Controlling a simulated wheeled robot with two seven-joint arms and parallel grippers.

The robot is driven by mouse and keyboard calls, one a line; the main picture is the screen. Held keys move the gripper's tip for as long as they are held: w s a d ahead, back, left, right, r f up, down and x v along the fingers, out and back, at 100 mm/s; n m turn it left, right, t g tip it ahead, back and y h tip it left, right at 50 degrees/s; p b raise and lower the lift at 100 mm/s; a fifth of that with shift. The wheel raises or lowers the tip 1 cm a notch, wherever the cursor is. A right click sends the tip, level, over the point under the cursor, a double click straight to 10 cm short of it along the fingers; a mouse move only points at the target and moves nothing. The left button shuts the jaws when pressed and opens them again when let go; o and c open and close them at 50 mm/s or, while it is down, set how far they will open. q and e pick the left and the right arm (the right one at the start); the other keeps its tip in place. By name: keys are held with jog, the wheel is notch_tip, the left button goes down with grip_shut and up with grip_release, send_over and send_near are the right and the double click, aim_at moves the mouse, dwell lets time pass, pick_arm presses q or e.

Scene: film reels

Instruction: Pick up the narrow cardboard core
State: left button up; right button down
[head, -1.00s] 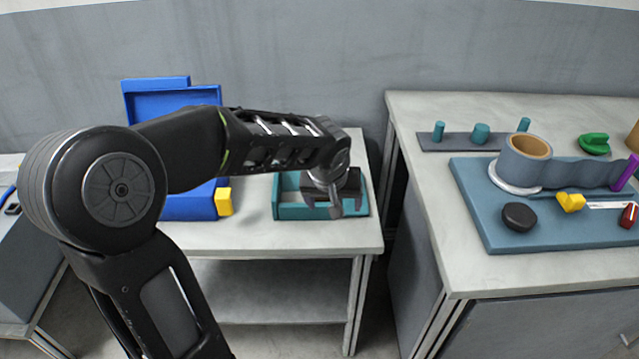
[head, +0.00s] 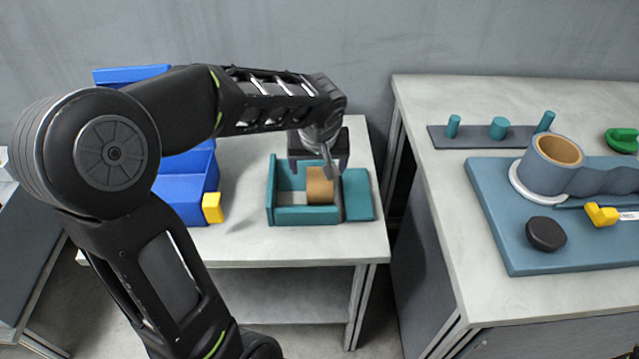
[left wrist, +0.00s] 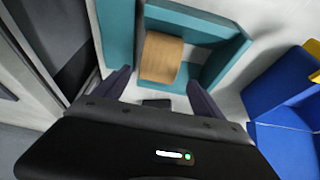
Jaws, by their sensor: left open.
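The narrow cardboard core (head: 319,186) is a tan cylinder inside a small teal box (head: 300,216) on the left table. It also shows in the left wrist view (left wrist: 161,57), lying against the box's inner wall on the lid side. My left gripper (head: 320,168) is open and empty above the box, pointing down. In the left wrist view its two fingers (left wrist: 155,88) are spread wide, with the core beyond and between them. The arm hides part of the box's back. My right gripper is not in view.
A teal lid (head: 357,195) lies right of the box. A blue bin (head: 185,188) with a yellow tab (head: 212,208) stands left. On the right table, a blue mat (head: 510,250) carries a grey reel with a tan core (head: 558,150) and a black puck (head: 545,234). A peg rack (head: 480,137) stands behind.

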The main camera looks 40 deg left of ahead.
aim_at(319, 174)
pick_arm(q)
jog(key=shift+x, duration=0.95)
jog(key=shift+d+x, duration=0.2)
jog(key=shift+x, duration=2.45)
jog(key=shift+c, duration=0.4)
jog(key=c, duration=1.4)
